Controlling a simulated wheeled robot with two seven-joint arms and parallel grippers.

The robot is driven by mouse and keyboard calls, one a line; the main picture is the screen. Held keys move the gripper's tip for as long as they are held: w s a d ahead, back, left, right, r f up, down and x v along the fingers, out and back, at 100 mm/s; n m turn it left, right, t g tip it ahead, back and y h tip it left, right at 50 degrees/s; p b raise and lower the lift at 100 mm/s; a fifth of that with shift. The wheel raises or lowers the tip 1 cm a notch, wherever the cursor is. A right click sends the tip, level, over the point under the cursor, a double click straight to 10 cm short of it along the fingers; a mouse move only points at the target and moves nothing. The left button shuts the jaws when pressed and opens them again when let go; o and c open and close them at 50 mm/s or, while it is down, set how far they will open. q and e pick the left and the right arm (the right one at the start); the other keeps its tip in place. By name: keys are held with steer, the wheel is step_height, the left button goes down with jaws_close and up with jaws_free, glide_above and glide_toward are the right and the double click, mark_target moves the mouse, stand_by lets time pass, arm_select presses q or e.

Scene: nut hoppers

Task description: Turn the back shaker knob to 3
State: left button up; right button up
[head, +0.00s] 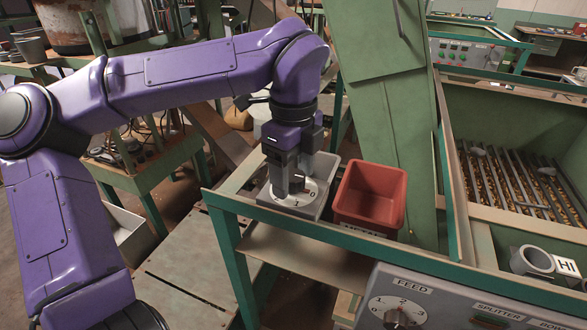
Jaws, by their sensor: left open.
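My left gripper (291,186) points down from my purple arm, over a white numbered dial (309,196) on a grey box (325,171). Its jaws are open, and the fingertips are low over the dial, around or beside its knob. The fingers hide most of the knob, so I cannot tell its setting or whether they touch it. The digits 1 and 0 show on the dial's near side. Any label naming this knob is hidden. My right gripper is not in view.
A red bin (371,197) stands just right of the dial box. A FEED knob (397,313) sits on the grey front panel (455,309) at bottom right. A green post (386,110) rises behind the bin. A slatted hopper (520,185) with nuts is at right.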

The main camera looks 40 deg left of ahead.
arm_select(q)
steer(key=shift+s, duration=0.1)
steer(key=c, duration=1.1)
steer(key=shift+o, duration=0.2)
